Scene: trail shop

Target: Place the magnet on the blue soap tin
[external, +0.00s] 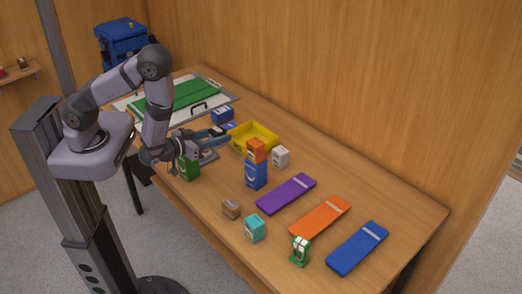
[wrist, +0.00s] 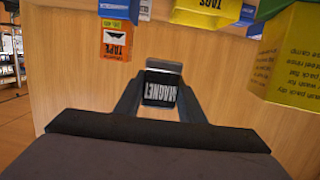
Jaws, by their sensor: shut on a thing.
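My gripper (wrist: 160,92) is shut on the magnet (wrist: 160,90), a small dark block with a white MAGNET label and a grey end. In the external view my gripper (external: 212,136) is over the left part of the table, beside the yellow bin; the magnet is hard to make out there. A blue box (external: 256,176) stands upright mid-table with an orange box (external: 256,151) on top. Another blue box (external: 223,114) lies behind my gripper. The labels are too small to tell which is the soap tin. In the wrist view, the orange TAPE box (wrist: 115,42) is next to blue surfaces.
The yellow bin (external: 262,132) and a white box (external: 281,157) stand near the blue box. A green box (external: 188,169) is below my gripper. Purple (external: 286,194), orange (external: 320,217) and blue (external: 357,248) flat slabs lie to the right. Small brown (external: 231,209) and teal (external: 255,228) boxes stand in front.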

